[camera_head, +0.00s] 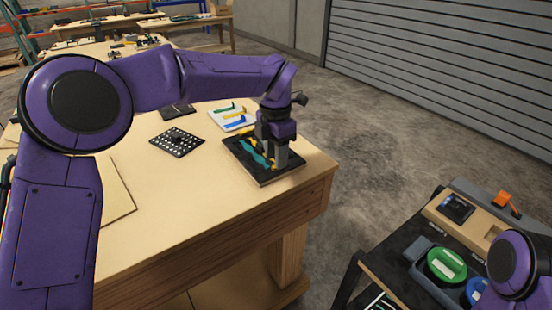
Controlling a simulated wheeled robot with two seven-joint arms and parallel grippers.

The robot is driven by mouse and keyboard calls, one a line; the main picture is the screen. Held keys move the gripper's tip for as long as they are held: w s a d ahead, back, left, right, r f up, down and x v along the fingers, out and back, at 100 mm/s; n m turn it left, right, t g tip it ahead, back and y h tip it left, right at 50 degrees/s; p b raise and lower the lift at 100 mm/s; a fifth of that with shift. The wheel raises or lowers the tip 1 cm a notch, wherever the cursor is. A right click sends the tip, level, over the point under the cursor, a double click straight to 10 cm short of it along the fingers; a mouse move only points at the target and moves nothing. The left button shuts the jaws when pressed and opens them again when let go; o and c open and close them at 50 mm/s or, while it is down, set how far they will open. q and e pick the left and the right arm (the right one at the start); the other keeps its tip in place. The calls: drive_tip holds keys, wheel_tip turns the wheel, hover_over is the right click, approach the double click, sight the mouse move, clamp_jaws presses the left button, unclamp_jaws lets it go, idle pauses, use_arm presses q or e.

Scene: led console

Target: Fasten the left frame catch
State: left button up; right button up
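A black board or frame (278,177) lies flat near the right corner of the wooden table, with a teal wavy piece (254,153) on it. A small yellow part (246,134) shows at its far side. I cannot tell which part is the left frame catch; my gripper hides some of the board. My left gripper (274,160) points down over the right part of the board, with its fingertips at or just above it. The gap between its fingers is too small to read. Only a purple link of my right arm shows at the bottom right; its gripper is out of view.
A white tray with coloured tools (217,123) and a black perforated plate (177,142) lie left of the board on the table (200,215). A dark cart at the right holds a green round container (446,264) and a blue one. Concrete floor separates them.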

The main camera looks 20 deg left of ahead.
use_arm(q)
drive_tip(key=shift+w+f, duration=0.25)
drive_tip(key=shift+f, duration=0.35)
drive_tip(key=shift+w+f, duration=0.25)
drive_tip(key=shift+f, duration=0.3)
drive_tip(key=shift+s+r, duration=0.15)
drive_tip(key=shift+s, duration=0.25)
drive_tip(key=shift+w, duration=0.1)
clamp_jaws()
use_arm(e)
drive_tip(key=shift+w, duration=0.2)
